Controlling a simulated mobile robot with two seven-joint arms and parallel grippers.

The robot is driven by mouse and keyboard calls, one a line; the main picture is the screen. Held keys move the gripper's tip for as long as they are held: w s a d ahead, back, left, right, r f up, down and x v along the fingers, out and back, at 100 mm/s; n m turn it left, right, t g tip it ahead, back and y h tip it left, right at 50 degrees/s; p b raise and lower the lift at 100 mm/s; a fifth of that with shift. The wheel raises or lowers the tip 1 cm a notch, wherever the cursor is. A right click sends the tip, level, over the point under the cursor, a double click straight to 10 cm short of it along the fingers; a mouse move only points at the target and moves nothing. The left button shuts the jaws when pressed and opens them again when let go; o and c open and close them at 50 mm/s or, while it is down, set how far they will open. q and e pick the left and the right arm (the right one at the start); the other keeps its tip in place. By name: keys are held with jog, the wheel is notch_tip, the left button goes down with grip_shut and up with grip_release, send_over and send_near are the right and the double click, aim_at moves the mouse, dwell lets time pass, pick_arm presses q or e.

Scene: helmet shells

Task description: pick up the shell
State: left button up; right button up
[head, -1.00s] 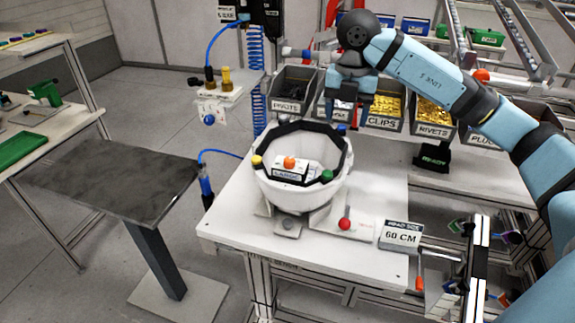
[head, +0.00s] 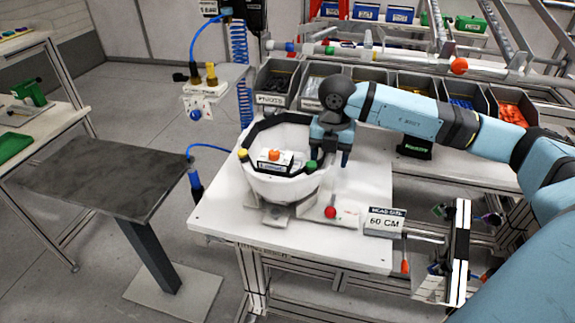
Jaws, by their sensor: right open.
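The white helmet shell (head: 283,186) sits open side up, like a bowl, on a grey holder on the white table. It has a dark rim band with coloured knobs and a white block with an orange knob inside. My right gripper (head: 330,160) points down at the shell's right rim. Its jaws are open, with one finger over the inside and one near the outside; whether they touch the wall I cannot tell. Part of the rim is hidden behind the gripper. My left gripper is not in view.
Parts bins (head: 275,86) line the back. A dark-topped stand (head: 105,180) is at the left, with floor between it and the table.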

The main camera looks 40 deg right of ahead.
jog(key=shift+f, duration=0.2)
grip_shut()
jog(key=shift+a+r, duration=0.1)
